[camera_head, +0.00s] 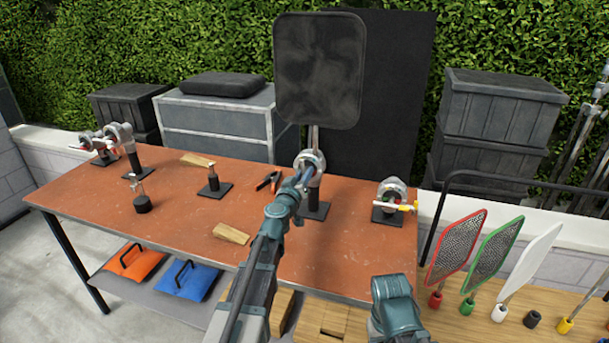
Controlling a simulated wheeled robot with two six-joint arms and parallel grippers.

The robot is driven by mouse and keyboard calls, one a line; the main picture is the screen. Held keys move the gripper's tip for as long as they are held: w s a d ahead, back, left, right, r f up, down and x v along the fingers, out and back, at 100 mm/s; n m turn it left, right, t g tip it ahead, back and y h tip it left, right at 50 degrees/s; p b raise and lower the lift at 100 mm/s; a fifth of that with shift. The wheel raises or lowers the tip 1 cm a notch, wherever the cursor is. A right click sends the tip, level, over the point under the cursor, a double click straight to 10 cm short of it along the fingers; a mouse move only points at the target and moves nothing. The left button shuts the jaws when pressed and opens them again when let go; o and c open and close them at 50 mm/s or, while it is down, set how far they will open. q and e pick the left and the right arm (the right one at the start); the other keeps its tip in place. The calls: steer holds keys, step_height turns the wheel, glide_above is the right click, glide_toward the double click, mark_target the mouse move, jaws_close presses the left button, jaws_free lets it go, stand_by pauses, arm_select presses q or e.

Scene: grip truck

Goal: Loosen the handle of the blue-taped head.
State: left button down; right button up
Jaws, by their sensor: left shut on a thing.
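A grip head (313,160) stands on a dark base plate near the middle of the table, with a bluish part at its front. A rod from it carries a large black flag (319,70) upright above it. My left gripper (301,181) reaches up to the front of this head and is shut on a part there, which looks like its handle. The jaws and my wrist hide most of the handle. My right gripper is out of view; only part of my right arm shows at the bottom.
The orange-brown table (200,260) holds a red-marked head (121,138) at left, a yellow-marked head (392,190) at right, a clamp (268,181) and wooden wedges (231,234). Coloured mesh paddles (457,247) stand at right. The table's front left is mostly clear.

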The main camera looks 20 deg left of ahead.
arm_select(q)
steer(key=n, duration=0.4)
steer(key=shift+n, duration=0.3)
steer(key=n, duration=0.3)
steer(key=shift+n, duration=0.4)
steer(key=n, duration=0.3)
steer(key=shift+s+f+n, duration=0.1)
steer(key=shift+n, duration=1.9)
steer(key=c, duration=0.7)
jaws_free()
steer(key=shift+s, duration=0.1)
